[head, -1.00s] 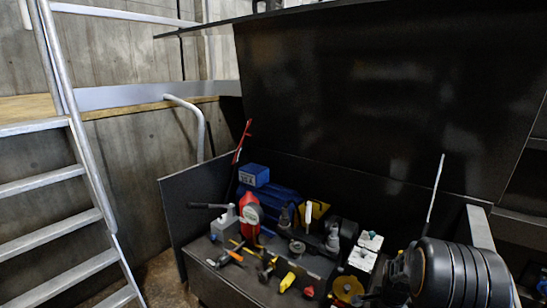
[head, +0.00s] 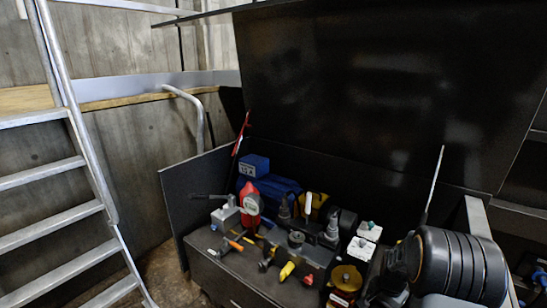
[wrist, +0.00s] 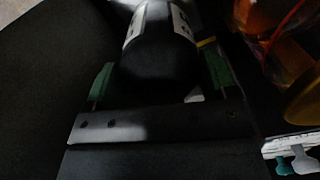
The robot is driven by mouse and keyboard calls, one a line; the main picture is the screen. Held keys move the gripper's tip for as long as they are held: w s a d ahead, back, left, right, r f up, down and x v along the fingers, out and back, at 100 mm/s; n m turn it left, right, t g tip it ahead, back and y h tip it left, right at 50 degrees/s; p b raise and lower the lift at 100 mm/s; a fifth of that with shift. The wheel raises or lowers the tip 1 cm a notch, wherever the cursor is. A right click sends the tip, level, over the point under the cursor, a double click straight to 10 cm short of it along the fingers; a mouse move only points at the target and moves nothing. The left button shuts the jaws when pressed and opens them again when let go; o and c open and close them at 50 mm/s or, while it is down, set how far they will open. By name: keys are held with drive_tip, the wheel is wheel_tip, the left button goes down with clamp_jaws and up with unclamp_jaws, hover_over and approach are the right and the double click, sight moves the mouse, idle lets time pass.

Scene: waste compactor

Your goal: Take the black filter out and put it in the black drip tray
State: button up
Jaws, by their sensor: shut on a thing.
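In the wrist view, a black cylinder with white labels, which looks like the black filter (wrist: 160,65), lies between the green pads of my gripper (wrist: 160,85). My gripper is shut on it. What lies below the filter is too dark to tell. In the head view, my arm reaches in at the lower right and hides my gripper and the filter. I cannot pick out the black drip tray with certainty in either view.
An open black chest holds tools, a blue case (head: 253,165), a red and white device (head: 250,202), white boxes (head: 362,247) and a yellow round part (head: 345,277). Its raised lid (head: 380,90) stands behind. A metal ladder (head: 75,160) stands at the left.

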drive_tip(key=n, duration=0.5)
idle(0.3)
drive_tip(key=shift+r+p, duration=0.65)
drive_tip(key=shift+p, duration=0.1)
idle(0.5)
drive_tip(key=shift+r+p, duration=1.7)
drive_tip(key=shift+r, duration=0.55)
drive_tip(key=shift+r, duration=0.1)
